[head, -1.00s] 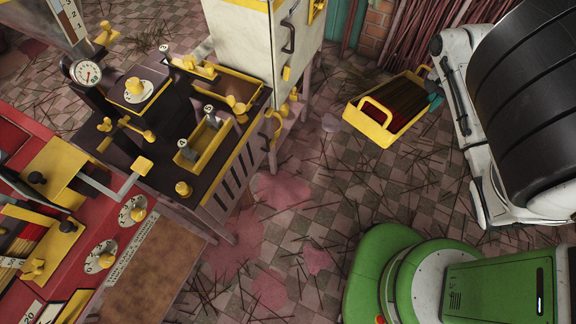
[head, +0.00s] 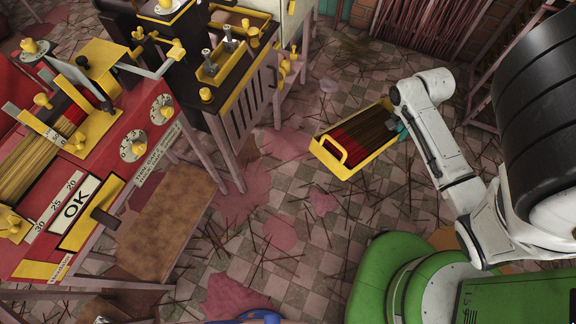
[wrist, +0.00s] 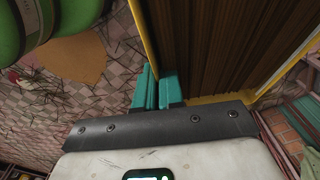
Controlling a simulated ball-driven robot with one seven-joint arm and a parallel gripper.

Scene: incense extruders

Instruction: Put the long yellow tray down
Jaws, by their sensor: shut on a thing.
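The long yellow tray (head: 334,162) is filled with brown incense sticks that have red ends, in the head view. It is held in the air over the tiled floor, right of the machines, with a looped handle at its near left end. My gripper (head: 403,132) is at the tray's far right end, shut on it; the teal fingers are partly hidden there. In the wrist view the teal fingers of my gripper (wrist: 158,88) close at the edge of the yellow tray (wrist: 222,96), and brown sticks fill the space above.
A red extruder machine (head: 150,130) with dials and an OK sign stands at left. A brown-topped bench (head: 168,215) is in front of it. A dark machine (head: 222,95) with a small yellow tray stands behind. Stick bundles (head: 415,30) lean at the back. The floor between is littered with sticks.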

